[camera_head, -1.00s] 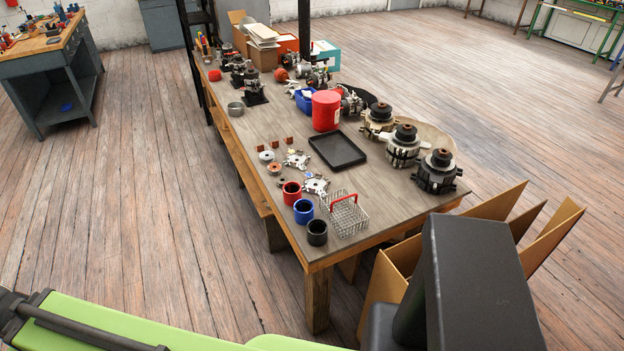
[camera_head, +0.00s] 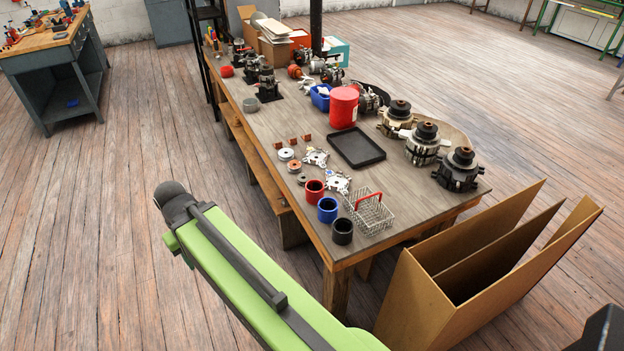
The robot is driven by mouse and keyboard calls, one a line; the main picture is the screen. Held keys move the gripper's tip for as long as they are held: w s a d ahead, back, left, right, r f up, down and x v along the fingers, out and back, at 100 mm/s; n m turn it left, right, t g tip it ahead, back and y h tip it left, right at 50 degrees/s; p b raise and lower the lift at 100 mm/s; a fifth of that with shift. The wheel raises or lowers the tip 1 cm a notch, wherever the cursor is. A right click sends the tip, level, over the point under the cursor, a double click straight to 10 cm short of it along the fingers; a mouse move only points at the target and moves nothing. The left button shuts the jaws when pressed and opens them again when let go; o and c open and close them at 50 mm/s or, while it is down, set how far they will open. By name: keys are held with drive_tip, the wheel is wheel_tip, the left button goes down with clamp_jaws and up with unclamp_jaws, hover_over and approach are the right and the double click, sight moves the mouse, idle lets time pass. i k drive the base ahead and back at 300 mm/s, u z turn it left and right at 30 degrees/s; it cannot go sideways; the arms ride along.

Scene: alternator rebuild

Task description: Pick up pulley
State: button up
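I cannot say for sure which part is the pulley. Small round ring-like parts lie near the left edge of the workbench (camera_head: 275,120): a pale silver one (camera_head: 286,154), a copper-toned one (camera_head: 294,166) and a darker one (camera_head: 303,179). They are too small to tell apart well. My green arm link, with a dark rounded joint at its end, reaches up from the bottom of the view, left of the bench and apart from it. My gripper's fingers do not show.
Red (camera_head: 314,191), blue (camera_head: 327,210) and black (camera_head: 342,231) cups and a wire basket (camera_head: 371,214) stand at the near end. A black tray (camera_head: 356,148), a red canister (camera_head: 343,106) and alternators (camera_head: 458,169) lie beyond.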

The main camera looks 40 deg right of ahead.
sight(302, 178)
drive_tip(key=u, duration=0.05)
drive_tip(key=i, duration=1)
drive_tip(key=z, duration=0.05)
